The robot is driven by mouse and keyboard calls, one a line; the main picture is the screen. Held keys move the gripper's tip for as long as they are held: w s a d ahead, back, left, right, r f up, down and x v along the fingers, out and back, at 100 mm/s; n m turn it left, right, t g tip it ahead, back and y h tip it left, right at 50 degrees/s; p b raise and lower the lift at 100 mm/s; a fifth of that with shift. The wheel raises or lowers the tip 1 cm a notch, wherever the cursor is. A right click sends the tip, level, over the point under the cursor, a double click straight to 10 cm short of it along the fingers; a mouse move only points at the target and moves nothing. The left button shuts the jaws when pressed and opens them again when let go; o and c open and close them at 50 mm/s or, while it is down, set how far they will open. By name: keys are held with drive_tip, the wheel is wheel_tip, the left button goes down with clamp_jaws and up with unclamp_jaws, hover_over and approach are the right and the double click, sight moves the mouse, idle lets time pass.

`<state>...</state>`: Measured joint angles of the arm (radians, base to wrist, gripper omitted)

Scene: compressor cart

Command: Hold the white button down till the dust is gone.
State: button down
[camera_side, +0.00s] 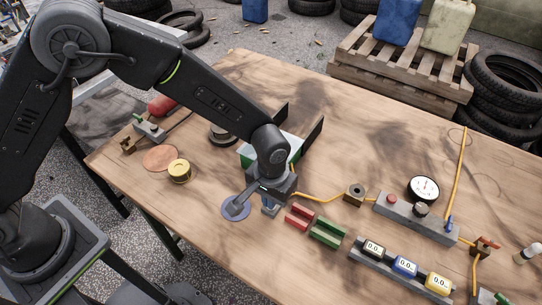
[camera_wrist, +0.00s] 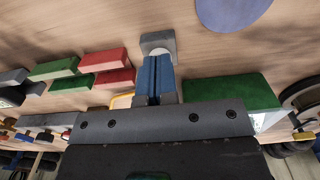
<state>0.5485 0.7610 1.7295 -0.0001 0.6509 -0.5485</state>
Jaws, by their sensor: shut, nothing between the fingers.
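My gripper (camera_side: 269,209) is shut and empty, low over the middle of the table, pointing down. Its blue fingers (camera_wrist: 155,80) show in the wrist view, closed together. A small grey piece (camera_wrist: 158,42) with a paler part sits right at their tips; I cannot tell if they touch it. I cannot pick out a white button with certainty; it may be hidden by my gripper. A blue-grey disc (camera_side: 228,207) lies just left of the gripper, and in the wrist view (camera_wrist: 230,10) at top. Dark smudges mark the table (camera_side: 350,135); I cannot tell if they are dust.
Red bars (camera_side: 299,217) and green bars (camera_side: 328,233) lie close right of my gripper. Farther right are a grey bar with knobs (camera_side: 405,213), a dial gauge (camera_side: 423,188) and a row of displays (camera_side: 404,267).

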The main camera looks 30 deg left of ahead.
drive_tip(key=shift+r, duration=3.5)
drive_tip(key=s+a+r+t, duration=0.2)
drive_tip(key=s+a+r, duration=0.2)
drive_tip(key=a+r, duration=0.5)
drive_tip(key=s+a+r+t, duration=0.2)
drive_tip(key=s+a+r, duration=0.2)
drive_tip(key=a+r, duration=0.55)
drive_tip(key=s+a+r+t, duration=0.1)
drive_tip(key=s+a, duration=0.3)
drive_tip(key=s, duration=0.4)
drive_tip(key=shift+a+r+t, duration=0.2)
drive_tip(key=shift+a+t, duration=0.1)
drive_tip(key=shift+a, duration=0.05)
